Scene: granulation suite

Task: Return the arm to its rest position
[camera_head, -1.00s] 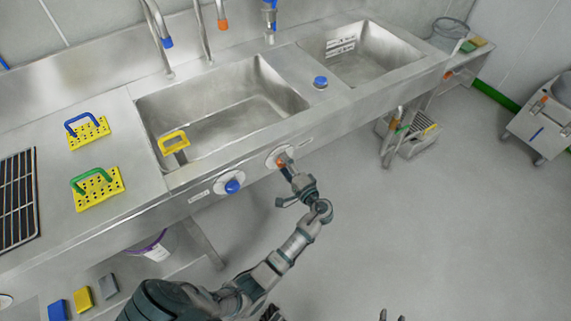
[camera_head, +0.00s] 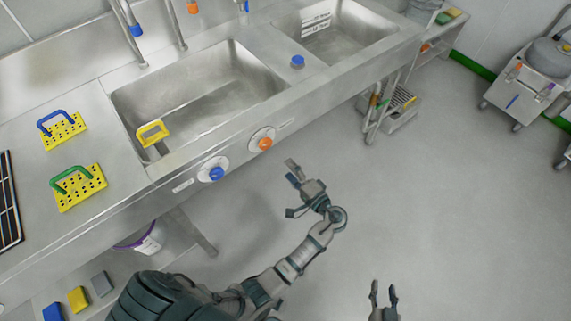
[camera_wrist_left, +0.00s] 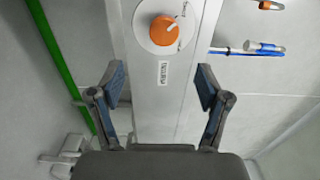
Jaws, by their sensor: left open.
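My left gripper (camera_head: 291,191) is open and empty in the head view, in front of the sink counter and apart from it. In the left wrist view its two fingers (camera_wrist_left: 160,88) are spread wide with nothing between them. The orange knob (camera_head: 264,143) on the counter's front panel is up and left of the gripper, and it also shows ahead of the fingers in the left wrist view (camera_wrist_left: 164,30). My right gripper (camera_head: 383,291) shows at the bottom of the head view, with its two fingers apart and nothing between them.
A blue knob (camera_head: 217,173) is left of the orange one. The steel counter (camera_head: 215,150) holds two basins, a yellow-handled item and two yellow perforated blocks with handles. A grey caddy (camera_head: 394,115) stands on the floor beyond. The floor right of my arm is clear.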

